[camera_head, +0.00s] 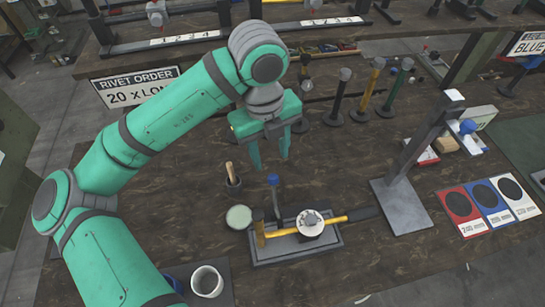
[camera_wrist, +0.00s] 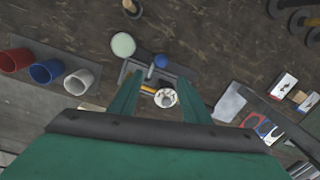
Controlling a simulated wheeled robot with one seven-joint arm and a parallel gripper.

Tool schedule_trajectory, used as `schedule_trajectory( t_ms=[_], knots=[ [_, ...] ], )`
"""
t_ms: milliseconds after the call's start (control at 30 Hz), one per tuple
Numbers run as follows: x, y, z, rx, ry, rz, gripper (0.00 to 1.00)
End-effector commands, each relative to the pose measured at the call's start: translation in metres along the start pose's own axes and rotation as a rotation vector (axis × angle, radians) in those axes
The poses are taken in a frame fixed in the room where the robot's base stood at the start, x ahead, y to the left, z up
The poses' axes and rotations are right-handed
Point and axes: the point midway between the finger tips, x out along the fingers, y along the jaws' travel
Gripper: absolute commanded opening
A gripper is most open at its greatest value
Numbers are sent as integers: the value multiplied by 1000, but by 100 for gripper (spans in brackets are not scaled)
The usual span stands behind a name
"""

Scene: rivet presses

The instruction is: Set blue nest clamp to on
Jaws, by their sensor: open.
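A blue knob (camera_head: 273,181) tops a short upright lever at the back left of a dark base plate (camera_head: 275,250); it looks like the blue nest clamp. It also shows in the wrist view (camera_wrist: 161,60). My gripper (camera_head: 270,160) is green, open and empty, with fingers pointing down. In the head view its tips appear just above the blue knob, apart from it. In the wrist view the knob lies between and slightly beyond the fingertips (camera_wrist: 160,76).
A press post (camera_head: 425,140) stands right. Several upright posts (camera_head: 340,95) line the back. White cup (camera_head: 207,281) is at the front.

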Motion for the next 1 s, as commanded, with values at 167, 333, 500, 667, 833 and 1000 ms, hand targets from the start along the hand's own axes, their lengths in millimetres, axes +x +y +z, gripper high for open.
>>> schedule_trajectory(
  t_ms=[167, 333, 500, 667, 833, 1000],
  knots=[
    [12, 1, 0, -3, 1, 0, 44],
    [40, 2, 0, -4, 3, 0, 44],
    [70, 2, 0, -4, 3, 1, 44],
    [92, 2, 1, -5, 2, 1, 44],
    [105, -2, -1, 3, 1, 0, 44],
    [108, -2, -2, 5, 2, 0, 44]
  ],
)
